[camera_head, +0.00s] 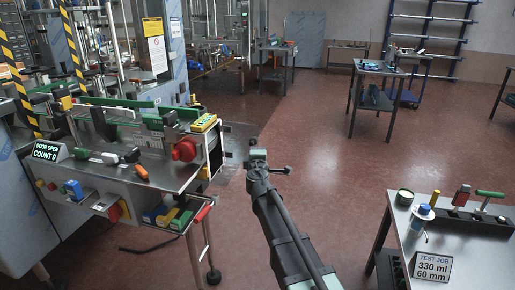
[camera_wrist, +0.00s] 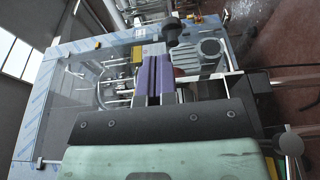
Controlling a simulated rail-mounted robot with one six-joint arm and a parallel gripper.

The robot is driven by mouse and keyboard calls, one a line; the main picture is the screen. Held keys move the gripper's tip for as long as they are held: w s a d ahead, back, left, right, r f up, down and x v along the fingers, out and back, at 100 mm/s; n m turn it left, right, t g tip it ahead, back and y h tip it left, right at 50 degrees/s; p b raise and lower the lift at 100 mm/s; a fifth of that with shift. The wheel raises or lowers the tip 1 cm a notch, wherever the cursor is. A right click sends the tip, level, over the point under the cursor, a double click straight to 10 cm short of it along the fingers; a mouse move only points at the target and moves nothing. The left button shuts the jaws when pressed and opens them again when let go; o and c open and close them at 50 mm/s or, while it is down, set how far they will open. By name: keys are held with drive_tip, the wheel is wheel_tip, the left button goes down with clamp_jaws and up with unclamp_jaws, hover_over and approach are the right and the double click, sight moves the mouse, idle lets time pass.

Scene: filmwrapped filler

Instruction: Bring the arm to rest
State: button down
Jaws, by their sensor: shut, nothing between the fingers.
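My arm (camera_head: 282,225) reaches up from the bottom of the head view over the open red floor, between the machine on the left and the table on the right. In the wrist view my gripper (camera_wrist: 154,66) shows as two purple fingers side by side, shut with nothing between them. The wrist view looks toward a grey machine (camera_wrist: 85,75) with clear panels beyond the fingers. In the head view the fingers are too small to make out. No object touches the gripper in view.
A machine bench (camera_head: 150,170) with a "DOOR OPEN COUNT 0" display (camera_head: 48,151) stands left of my arm. A metal table (camera_head: 465,260) at the lower right carries a "330 ml 60 mm" sign (camera_head: 432,268), jars and tools. Red floor (camera_head: 330,160) is free between them.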

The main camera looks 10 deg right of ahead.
drive_tip(key=s+d+f+m+g+h, duration=0.35)
drive_tip(key=s+d+m, duration=0.25)
drive_tip(key=s, duration=0.2)
drive_tip(key=s+d+f+m+g+h, duration=0.2)
drive_tip(key=s+d+f+m+g, duration=0.25)
drive_tip(key=s, duration=0.45)
drive_tip(key=s+a+f+m+g+y, duration=0.2)
drive_tip(key=s+f+m+g+y, duration=0.45)
drive_tip(key=s, duration=0.65)
drive_tip(key=s+a+f+g+y, duration=0.2)
drive_tip(key=s+a+g, duration=0.15)
drive_tip(key=s, duration=0.35)
wheel_tip(320, 180, up, 12)
drive_tip(key=w+p, duration=0.1)
drive_tip(key=p, duration=1.1)
drive_tip(key=shift+w+d+n, duration=0.15)
drive_tip(key=shift+d+n, duration=0.05)
drive_tip(key=shift+n, duration=0.1)
